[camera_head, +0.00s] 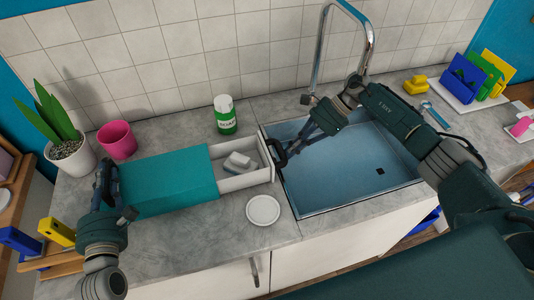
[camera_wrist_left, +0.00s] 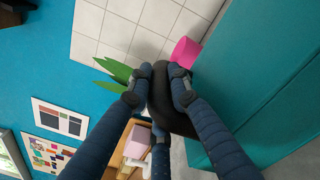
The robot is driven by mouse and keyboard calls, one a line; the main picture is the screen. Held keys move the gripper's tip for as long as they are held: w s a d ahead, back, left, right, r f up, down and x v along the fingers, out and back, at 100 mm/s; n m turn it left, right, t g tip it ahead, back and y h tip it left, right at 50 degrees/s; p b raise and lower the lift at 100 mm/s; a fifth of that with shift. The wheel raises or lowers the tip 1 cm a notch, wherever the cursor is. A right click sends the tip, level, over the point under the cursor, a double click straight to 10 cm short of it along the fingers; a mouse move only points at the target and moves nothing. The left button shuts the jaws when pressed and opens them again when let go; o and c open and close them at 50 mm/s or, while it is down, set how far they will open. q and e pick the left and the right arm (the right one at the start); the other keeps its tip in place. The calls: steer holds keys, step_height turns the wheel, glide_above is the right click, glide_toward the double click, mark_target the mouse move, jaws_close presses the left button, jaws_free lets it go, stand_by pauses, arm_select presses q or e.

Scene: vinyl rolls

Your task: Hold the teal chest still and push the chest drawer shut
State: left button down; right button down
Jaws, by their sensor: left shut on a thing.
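The teal chest (camera_head: 170,182) lies on the grey counter; its teal side also shows in the left wrist view (camera_wrist_left: 260,70). Its white drawer (camera_head: 240,182) is pulled out to the right, toward the sink, with a pale block-like thing (camera_head: 238,163) inside. My left gripper (camera_head: 108,190) is at the chest's left end, its fingers shut around a dark curved handle (camera_wrist_left: 165,105). My right gripper (camera_head: 290,152) is at the drawer's front, by its dark handle (camera_head: 279,153). Whether its fingers are closed on that handle is not clear.
The blue sink (camera_head: 345,170) with its tap (camera_head: 367,45) is right of the drawer. A soap bottle (camera_head: 225,114) stands behind it, a white dish (camera_head: 263,210) in front. A pink pot (camera_head: 117,140) and a potted plant (camera_head: 72,160) stand behind the chest's left end.

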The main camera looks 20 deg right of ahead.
mark_target(263, 164)
arm_select(q)
steer(key=shift+s+f, duration=0.1)
steer(key=shift+f, duration=0.4)
arm_select(e)
steer(key=shift+a, duration=0.1)
steer(key=shift+s+a+r, duration=0.1)
steer(key=shift+s+a, duration=0.05)
steer(key=shift+a, duration=7.15)
steer(key=shift+d, duration=3.1)
arm_select(q)
steer(key=shift+r+p, duration=0.45)
steer(key=shift+r, duration=0.1)
arm_select(e)
steer(key=shift+r, duration=0.3)
arm_select(q)
steer(key=c, duration=1.5)
jaws_free()
steer(key=shift+r, duration=0.1)
